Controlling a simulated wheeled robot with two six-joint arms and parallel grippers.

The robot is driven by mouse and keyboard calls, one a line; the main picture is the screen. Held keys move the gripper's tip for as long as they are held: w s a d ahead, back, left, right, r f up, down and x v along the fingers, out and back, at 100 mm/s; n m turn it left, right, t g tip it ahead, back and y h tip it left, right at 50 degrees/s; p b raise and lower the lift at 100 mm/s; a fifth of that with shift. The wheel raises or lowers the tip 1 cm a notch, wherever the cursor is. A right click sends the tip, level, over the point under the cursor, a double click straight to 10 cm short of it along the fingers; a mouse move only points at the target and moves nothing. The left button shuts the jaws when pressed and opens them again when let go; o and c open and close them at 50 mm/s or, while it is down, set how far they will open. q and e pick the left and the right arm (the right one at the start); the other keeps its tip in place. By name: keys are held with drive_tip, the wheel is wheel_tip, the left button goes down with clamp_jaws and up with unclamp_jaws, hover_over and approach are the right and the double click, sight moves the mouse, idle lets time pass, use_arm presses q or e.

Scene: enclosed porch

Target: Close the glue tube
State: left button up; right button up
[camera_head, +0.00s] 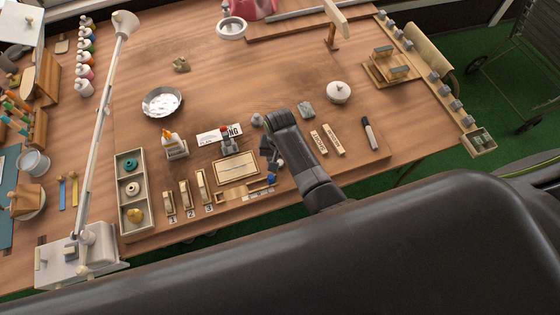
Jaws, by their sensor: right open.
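A small white bottle with an orange tip (172,142) stands on a pale block at the left of the work board. A small grey item with a red top (228,139) stands before a white lettered card. I cannot tell for sure which is the glue tube, or where its cap is. My right gripper (271,160) reaches in from the lower right and points down over the board, right of the red-topped item. It is open; its fingers are small and partly hidden by my arm. A blue round piece (271,178) lies just below it. My left gripper is out of view.
A three-part tray (131,210) stands at the board's left. Several numbered wooden pieces and a framed plate (237,168) lie along the front. A metal bowl (162,101), a white lidded pot (338,92) and a lamp (125,24) stand around. The board's back middle is clear.

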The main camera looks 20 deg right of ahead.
sight(280, 162)
drive_tip(key=shift+f, duration=0.15)
drive_tip(key=shift+c, duration=0.5)
clamp_jaws()
wheel_tip(280, 162, up, 8)
drive_tip(key=p, duration=0.7)
drive_tip(key=shift+w+p, duration=0.1)
drive_tip(key=shift+p, duration=0.3)
drive_tip(key=shift+r, duration=1.05)
drive_tip(key=shift+b, duration=0.3)
